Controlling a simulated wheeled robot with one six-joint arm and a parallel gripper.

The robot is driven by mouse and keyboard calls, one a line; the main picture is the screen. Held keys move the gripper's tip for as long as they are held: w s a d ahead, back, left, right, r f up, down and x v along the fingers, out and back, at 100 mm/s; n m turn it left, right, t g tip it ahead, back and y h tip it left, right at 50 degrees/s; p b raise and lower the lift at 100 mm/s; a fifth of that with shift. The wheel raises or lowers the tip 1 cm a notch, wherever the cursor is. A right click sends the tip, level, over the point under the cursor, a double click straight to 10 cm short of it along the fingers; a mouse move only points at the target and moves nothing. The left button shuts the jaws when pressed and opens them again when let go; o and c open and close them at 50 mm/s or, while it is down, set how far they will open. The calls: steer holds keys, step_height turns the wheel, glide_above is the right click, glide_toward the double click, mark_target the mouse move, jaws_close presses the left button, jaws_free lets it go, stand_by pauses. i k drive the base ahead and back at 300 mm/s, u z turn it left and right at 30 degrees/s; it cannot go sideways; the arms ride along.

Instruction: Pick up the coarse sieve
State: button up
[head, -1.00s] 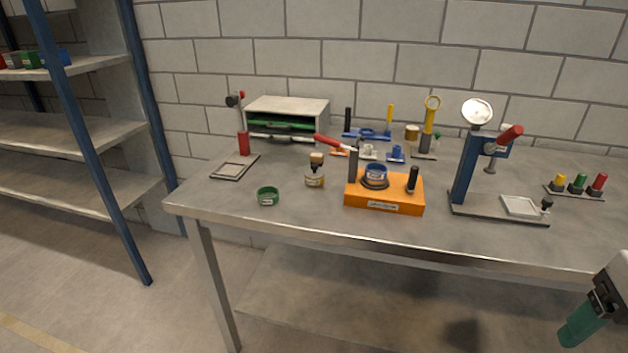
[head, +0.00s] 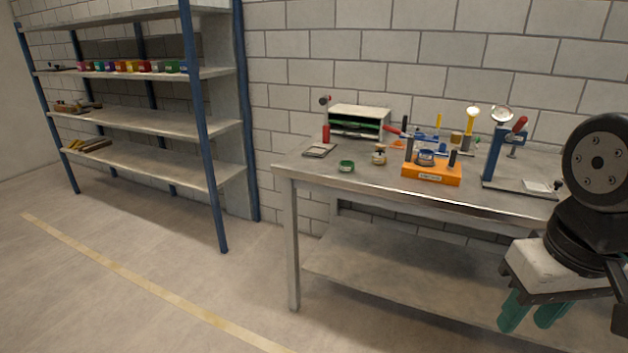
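A small green ring-shaped dish (head: 346,166) with a pale label sits on the workbench near its left front edge. A blue ring-shaped piece (head: 426,158) sits on an orange block (head: 432,176) to its right. Either round piece could be a sieve; the labels are too small to read, so I cannot tell which is the coarse one. My gripper (head: 528,322) hangs at the lower right, in front of the bench and well apart from both. Its two green fingers are spread with a gap, and nothing shows between them.
The metal workbench (head: 300,172) carries a small bottle (head: 379,157), a grey cabinet (head: 358,113) and a blue press stand (head: 493,155). A blue-framed shelf (head: 150,123) holds a row of coloured boxes (head: 125,66). The floor in front of the shelf is clear.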

mark_target(379, 162)
steer(key=u, duration=4.1)
steer(key=i, duration=0.1)
steer(key=z, duration=2.65)
steer(key=i, duration=1.85)
steer(key=z, duration=0.85)
steer(key=i, duration=0.75)
steer(key=z, duration=1.05)
steer(key=i, duration=0.65)
